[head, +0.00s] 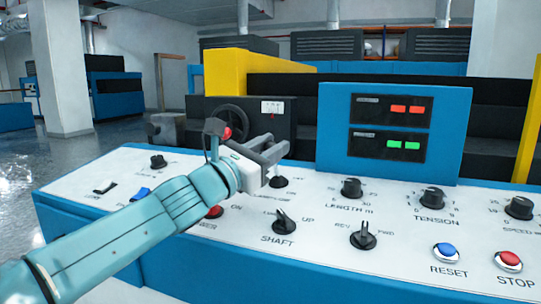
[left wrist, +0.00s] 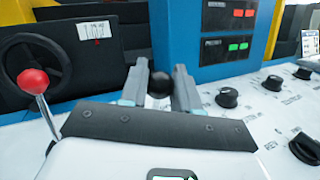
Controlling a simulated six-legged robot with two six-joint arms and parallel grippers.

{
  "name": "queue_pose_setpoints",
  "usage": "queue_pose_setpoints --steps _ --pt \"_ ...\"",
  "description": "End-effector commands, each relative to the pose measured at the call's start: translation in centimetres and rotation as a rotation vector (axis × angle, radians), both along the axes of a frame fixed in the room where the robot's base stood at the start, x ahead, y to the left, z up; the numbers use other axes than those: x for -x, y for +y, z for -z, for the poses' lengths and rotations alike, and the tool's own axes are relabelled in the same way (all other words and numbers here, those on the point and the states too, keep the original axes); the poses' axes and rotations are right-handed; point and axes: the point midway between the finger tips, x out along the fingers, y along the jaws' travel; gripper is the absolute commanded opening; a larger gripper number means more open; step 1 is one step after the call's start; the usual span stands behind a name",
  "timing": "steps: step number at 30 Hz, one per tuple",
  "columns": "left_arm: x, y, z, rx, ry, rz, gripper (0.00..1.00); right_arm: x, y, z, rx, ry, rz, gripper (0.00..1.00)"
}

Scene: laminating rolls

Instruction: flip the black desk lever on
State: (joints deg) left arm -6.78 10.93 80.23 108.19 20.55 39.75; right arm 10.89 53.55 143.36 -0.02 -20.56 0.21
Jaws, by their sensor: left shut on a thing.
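My left gripper (head: 276,151) reaches over the white desk panel (head: 325,262) from the left. In the left wrist view, a black ball-shaped lever top (left wrist: 159,82) sits between the two fingers (left wrist: 160,92), which are shut on it. My right gripper is in neither view.
A red-ball lever (left wrist: 33,82) stands left of my gripper, near a black handwheel (head: 229,119). Black dials (head: 352,187) and the shaft selector (head: 285,222) stand on the panel. A blue display box (head: 330,150) rises behind. The red stop button (head: 509,260) is at front right.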

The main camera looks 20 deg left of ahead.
Motion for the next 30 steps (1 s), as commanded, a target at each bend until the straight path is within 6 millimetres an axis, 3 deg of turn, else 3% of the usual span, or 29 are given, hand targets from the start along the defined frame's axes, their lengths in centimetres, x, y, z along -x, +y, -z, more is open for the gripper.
queue_pose_setpoints --steps 8,9,11,23,30 --pt "0.2 0.0 -0.6 0.002 -0.012 0.001 0.00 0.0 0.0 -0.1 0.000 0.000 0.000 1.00" --pt "0.2 0.0 -0.6 0.003 -0.013 0.002 0.34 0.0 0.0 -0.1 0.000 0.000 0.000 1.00" --pt "0.2 0.0 -0.6 0.002 -0.012 0.001 0.52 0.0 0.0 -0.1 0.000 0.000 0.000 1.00" --pt "0.8 0.4 0.0 0.001 -0.004 -0.001 0.52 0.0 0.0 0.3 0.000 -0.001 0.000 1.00" --pt "5.7 2.5 1.4 0.002 -0.005 -0.003 0.52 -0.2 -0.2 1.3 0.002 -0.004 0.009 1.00"
